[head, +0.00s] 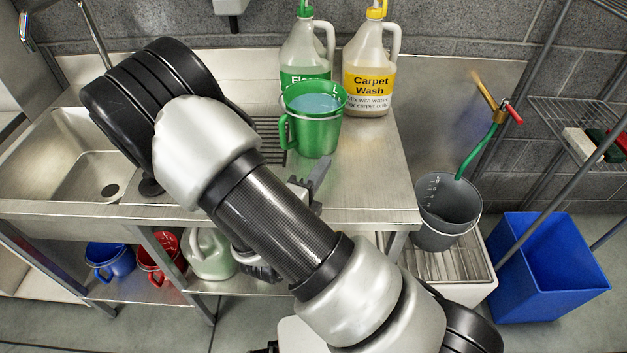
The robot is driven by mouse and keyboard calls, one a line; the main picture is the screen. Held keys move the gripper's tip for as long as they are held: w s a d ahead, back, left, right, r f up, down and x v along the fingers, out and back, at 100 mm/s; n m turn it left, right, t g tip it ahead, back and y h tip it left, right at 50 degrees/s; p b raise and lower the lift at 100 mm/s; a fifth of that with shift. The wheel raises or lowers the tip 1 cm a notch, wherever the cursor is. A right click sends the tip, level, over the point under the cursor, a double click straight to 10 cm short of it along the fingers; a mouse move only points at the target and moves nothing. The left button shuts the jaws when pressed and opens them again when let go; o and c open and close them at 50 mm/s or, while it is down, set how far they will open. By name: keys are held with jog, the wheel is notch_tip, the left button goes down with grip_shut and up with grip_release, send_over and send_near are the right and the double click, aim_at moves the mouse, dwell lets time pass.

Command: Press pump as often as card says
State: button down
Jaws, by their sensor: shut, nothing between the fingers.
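Two jugs stand at the back of the steel counter: a green-labelled one (303,52) with a green top (305,9), and a yellow-labelled "Carpet Wash" one (370,62) with a yellow top (376,10). Their tops are partly cut off by the frame's upper edge, so I cannot tell whether either is a pump. I can make out no card. A green pitcher (315,137) holding bluish liquid stands in front of the green-labelled jug. My gripper (320,172) is shut and empty, just below the pitcher in the picture, partly hidden behind my arm.
A sink (85,165) lies left. A grey bucket (447,212) with a green hose above it and a blue bin (550,265) stand right. Blue (108,258) and red (160,262) pitchers sit on the lower shelf. The counter's right front is clear.

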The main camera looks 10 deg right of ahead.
aim_at(315, 140)
jog(key=w, duration=0.2)
jog(key=w+d, duration=0.1)
jog(key=w, duration=0.2)
jog(key=shift+w+d, duration=0.1)
jog(key=shift+w, duration=0.05)
jog(key=shift+w+b, duration=0.3)
jog(key=shift+w, duration=0.2)
jog(key=shift+w+r, duration=0.1)
jog(key=shift+w, duration=0.25)
jog(key=w, duration=0.1)
jog(key=w+a+p, duration=0.1)
jog(key=w, duration=0.1)
jog(key=shift+w, duration=0.1)
